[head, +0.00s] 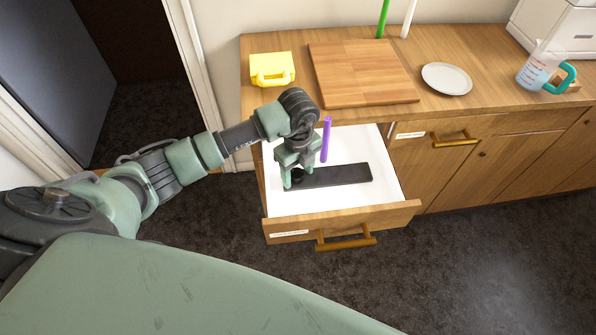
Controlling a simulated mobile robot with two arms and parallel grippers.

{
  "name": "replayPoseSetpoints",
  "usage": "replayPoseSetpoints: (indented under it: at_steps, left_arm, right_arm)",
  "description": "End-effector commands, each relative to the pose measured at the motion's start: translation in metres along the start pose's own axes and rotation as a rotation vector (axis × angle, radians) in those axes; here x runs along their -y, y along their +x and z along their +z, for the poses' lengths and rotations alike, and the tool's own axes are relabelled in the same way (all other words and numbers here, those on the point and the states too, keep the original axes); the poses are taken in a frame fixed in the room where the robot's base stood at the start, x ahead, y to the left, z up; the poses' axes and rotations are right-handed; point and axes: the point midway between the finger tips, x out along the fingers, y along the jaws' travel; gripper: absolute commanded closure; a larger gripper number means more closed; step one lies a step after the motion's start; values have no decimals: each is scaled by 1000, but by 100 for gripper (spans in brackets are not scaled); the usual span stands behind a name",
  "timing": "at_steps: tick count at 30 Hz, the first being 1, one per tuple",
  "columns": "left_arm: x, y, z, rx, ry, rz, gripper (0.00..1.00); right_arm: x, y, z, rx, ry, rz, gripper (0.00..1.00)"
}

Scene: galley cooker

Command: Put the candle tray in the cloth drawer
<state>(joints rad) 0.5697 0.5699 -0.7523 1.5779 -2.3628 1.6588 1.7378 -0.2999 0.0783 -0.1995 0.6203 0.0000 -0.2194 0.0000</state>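The candle tray (345,175) is a long, flat, dark tray inside the open drawer, over its white floor. I cannot tell whether it rests on the floor or hangs just above it. A purple candle (326,139) rises upright near its middle. The open drawer (385,214) has a wooden front, a brass-coloured handle and a white label too small to read. My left gripper (297,178) points down into the drawer at the tray's left end. Its fingers are on either side of a dark round part there; whether they grip it is unclear. My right gripper is out of view.
On the counter are a yellow object (272,69) with a handle, a wooden board (362,74), a grey plate (447,78) and a measuring jug (541,68). Green and white sticks stand at the back. A closed, labelled drawer (435,142) is right of the open one.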

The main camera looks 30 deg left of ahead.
Motion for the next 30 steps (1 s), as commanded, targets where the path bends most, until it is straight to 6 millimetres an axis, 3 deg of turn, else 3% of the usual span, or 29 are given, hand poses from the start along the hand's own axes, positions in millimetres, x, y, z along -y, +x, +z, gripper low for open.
replayPoseSetpoints:
  at_steps: [6,11,24,30]
  left_arm:
    - [0,-1,0,0,0,0,43]
    - [1,-13,0,2,1,-2,43]
    - [1,-101,0,2,1,-4,43]
    - [0,-121,0,0,0,0,43]
  right_arm:
    - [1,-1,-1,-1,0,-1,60]
    - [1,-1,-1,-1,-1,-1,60]
    - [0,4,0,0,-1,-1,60]
    - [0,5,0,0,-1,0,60]
